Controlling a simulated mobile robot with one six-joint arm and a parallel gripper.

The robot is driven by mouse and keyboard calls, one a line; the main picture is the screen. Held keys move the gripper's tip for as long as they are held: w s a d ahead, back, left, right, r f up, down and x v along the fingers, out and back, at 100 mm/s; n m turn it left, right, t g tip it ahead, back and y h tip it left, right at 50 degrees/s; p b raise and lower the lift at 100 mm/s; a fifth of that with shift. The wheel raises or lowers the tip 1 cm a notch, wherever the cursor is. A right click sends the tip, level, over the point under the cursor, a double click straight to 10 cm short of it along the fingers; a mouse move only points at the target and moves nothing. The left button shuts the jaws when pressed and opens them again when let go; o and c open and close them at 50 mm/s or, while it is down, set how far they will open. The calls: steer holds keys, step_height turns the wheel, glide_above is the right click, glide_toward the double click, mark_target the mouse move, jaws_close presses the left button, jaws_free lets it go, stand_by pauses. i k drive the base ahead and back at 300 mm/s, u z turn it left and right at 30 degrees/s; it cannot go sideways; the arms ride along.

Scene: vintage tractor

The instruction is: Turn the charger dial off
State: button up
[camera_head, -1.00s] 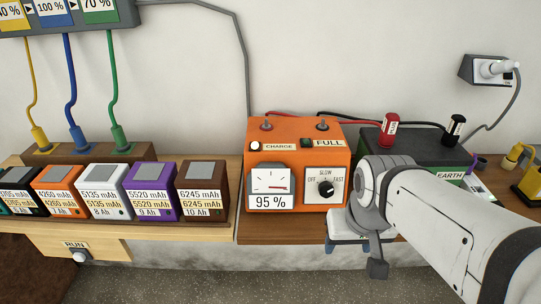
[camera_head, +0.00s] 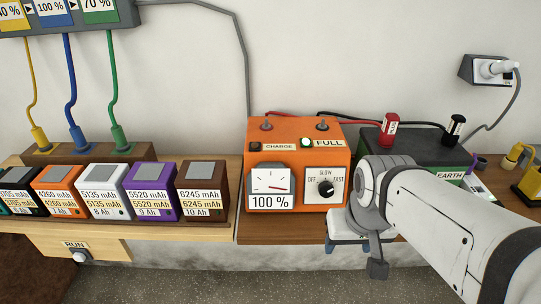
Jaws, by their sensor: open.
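The orange charger (camera_head: 297,133) stands on the bench at the middle of the view. Its black dial (camera_head: 326,188) is on a white plate at the lower right of the front, marked OFF, SLOW and FAST. The dial is not at OFF, but its pointer is too small to read surely. The display (camera_head: 270,202) reads 100 %. The FULL lamp (camera_head: 306,143) is lit and the CHARGE lamp (camera_head: 256,146) is dark. My gripper (camera_head: 378,266) hangs low at the bench's front edge, right of and below the dial, apart from it, open and empty; my wrist hides much of it.
Several battery blocks (camera_head: 151,191) stand in a row on the left. A dark battery (camera_head: 417,147) with red and black clamps is behind my arm. A wall socket (camera_head: 488,70) is at the upper right. The space before the charger's front is clear left of my wrist.

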mark_target(326, 188)
steer(key=u, duration=1.1)
steer(key=k, duration=1.1)
steer(key=z, duration=1)
steer(key=i, duration=1)
steer(key=z, duration=0.05)
